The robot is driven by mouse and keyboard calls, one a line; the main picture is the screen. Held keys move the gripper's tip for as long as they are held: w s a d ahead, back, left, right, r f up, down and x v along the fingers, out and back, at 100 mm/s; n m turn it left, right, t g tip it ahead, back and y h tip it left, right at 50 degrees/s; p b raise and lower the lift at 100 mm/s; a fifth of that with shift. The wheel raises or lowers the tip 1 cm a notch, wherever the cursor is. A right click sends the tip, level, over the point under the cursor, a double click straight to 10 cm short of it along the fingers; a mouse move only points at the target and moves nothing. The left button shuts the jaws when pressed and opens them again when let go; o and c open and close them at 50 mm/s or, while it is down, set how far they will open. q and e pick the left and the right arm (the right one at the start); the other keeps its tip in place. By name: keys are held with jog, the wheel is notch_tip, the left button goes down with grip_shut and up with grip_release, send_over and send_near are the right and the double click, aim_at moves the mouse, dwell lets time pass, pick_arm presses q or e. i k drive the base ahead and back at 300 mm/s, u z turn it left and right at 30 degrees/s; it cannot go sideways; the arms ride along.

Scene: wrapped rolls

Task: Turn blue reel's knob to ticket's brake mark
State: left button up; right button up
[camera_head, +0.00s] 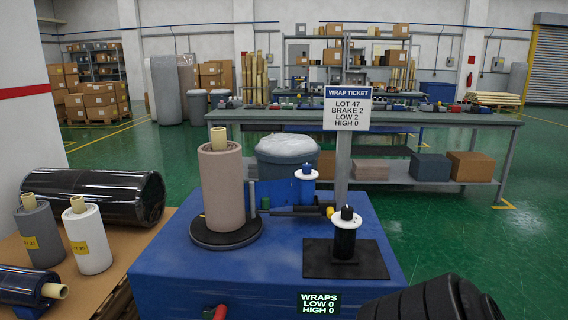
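The wrap ticket (347,108) stands on a grey post and reads LOT 47, BRAKE 2, LOW 2, HIGH 0. A black reel (344,243) with its own black knob (347,213) stands nearer, on a dark plate. Neither of my grippers is in view, and nothing is seen touching either knob.
A tan wrapped roll (223,190) stands on a black turntable (212,236) left of the reels. The display (319,303) reads WRAPS LOW 0 HIGH 0. Grey, white and black rolls rest on the left pallet. A black ribbed shape (435,300) fills the lower right.

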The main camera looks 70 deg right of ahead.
aim_at(306, 168)
jog(key=i, duration=1.65)
jog(key=z, duration=1.8)
